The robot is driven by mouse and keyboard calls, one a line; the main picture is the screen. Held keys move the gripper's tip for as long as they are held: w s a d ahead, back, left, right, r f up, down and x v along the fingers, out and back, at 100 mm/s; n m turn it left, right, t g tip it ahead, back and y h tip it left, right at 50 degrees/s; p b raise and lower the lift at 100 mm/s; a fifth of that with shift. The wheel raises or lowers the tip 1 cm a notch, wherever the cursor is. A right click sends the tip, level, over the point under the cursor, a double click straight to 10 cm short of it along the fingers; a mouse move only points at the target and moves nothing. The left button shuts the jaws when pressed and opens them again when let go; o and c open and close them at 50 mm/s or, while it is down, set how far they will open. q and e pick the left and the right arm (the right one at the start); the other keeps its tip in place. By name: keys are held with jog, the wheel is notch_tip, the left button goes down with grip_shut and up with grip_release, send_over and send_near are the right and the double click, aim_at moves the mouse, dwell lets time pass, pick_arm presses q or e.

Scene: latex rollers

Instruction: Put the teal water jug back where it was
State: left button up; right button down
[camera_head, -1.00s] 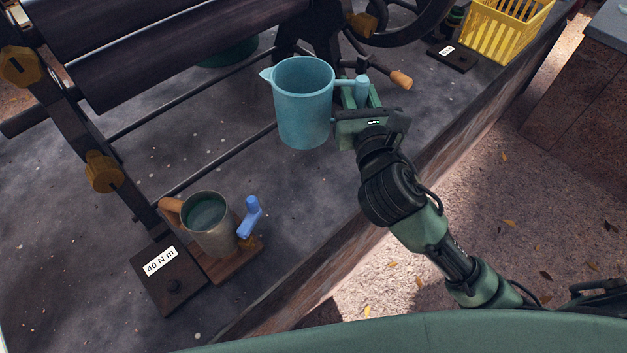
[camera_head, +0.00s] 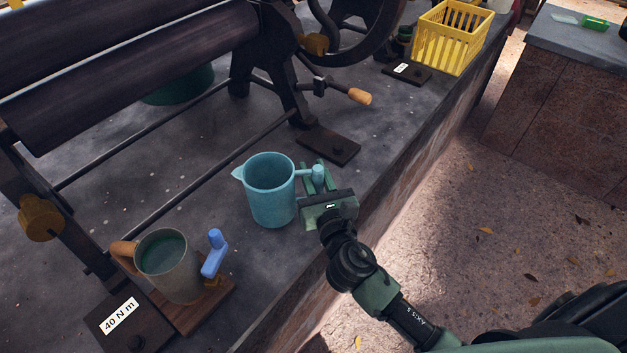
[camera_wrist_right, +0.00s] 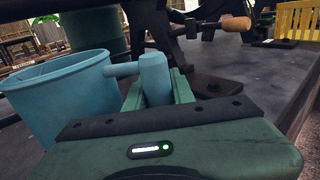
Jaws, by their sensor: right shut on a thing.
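The teal water jug (camera_head: 270,195) is upright, at or just above the dark stone bench top, right of the metal mug. I cannot tell whether its base touches the bench. My right gripper (camera_head: 318,180) is shut on the jug's handle, on the jug's right side. In the right wrist view the jug (camera_wrist_right: 62,95) stands at the left, and its handle post (camera_wrist_right: 155,78) sits between the fingers of my gripper (camera_wrist_right: 158,95). The jug's inside looks empty from the head view, though its bottom is not clear. My left gripper is not in view.
A metal mug (camera_head: 172,275) with liquid and a blue-handled clamp stands on a wooden block beside a "40 N m" plate (camera_head: 118,318). The roller machine (camera_head: 140,65) fills the back left. A yellow crate (camera_head: 450,40) stands far right. Bench space around the jug is clear.

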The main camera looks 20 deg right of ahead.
jog(key=shift+f, duration=0.85)
jog(key=shift+f, duration=0.15)
jog(key=c, duration=1.2)
grip_release()
jog(key=shift+r, duration=0.25)
jog(key=shift+s+a+f+b, duration=0.15)
jog(key=shift+s+b, duration=0.5)
jog(key=shift+s, duration=2.4)
jog(key=shift+s+a+r+b, duration=0.1)
jog(key=shift+s+b, duration=0.55)
jog(key=shift+s, duration=2.35)
